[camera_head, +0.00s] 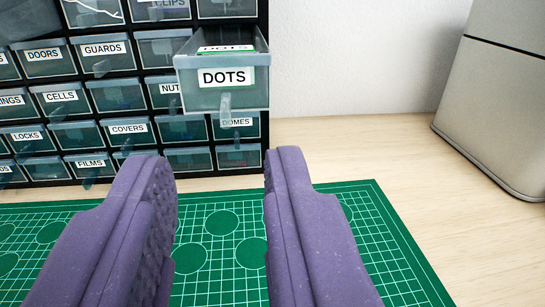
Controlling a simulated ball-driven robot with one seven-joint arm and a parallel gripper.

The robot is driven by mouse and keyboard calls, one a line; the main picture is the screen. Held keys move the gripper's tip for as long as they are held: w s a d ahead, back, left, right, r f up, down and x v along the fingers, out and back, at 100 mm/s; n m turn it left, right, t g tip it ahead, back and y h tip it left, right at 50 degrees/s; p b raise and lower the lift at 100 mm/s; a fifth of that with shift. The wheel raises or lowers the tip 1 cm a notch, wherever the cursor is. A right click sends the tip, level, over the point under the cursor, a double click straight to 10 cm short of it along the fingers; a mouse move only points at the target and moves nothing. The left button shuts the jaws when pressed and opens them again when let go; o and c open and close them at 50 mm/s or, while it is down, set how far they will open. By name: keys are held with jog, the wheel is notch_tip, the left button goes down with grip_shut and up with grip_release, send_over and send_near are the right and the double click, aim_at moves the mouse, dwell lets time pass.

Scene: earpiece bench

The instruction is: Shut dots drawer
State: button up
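The dots drawer (223,92) is a clear grey-blue drawer with a white DOTS label and a small pull tab below it. It sticks out from the right column of the black drawer cabinet (134,117), clearly pulled open, with a second label visible inside over its front edge. My gripper (223,165) has two purple ridged fingers, spread wide apart with nothing between them. The fingertips are below the drawer in the picture and appear nearer to the camera, not touching it.
Other labelled drawers, such as GUARDS (103,50) and COVERS (129,131), appear shut. A green cutting mat (385,235) lies on the wooden bench (350,148) under my fingers. A grey box-shaped object (495,95) stands at the right. The bench between cabinet and box is clear.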

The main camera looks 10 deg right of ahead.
aim_at(225, 113)
jog(key=w, duration=0.6)
jog(key=shift+w+b, duration=0.15)
jog(key=shift+b, duration=0.2)
grip_shut()
dwell(1.0)
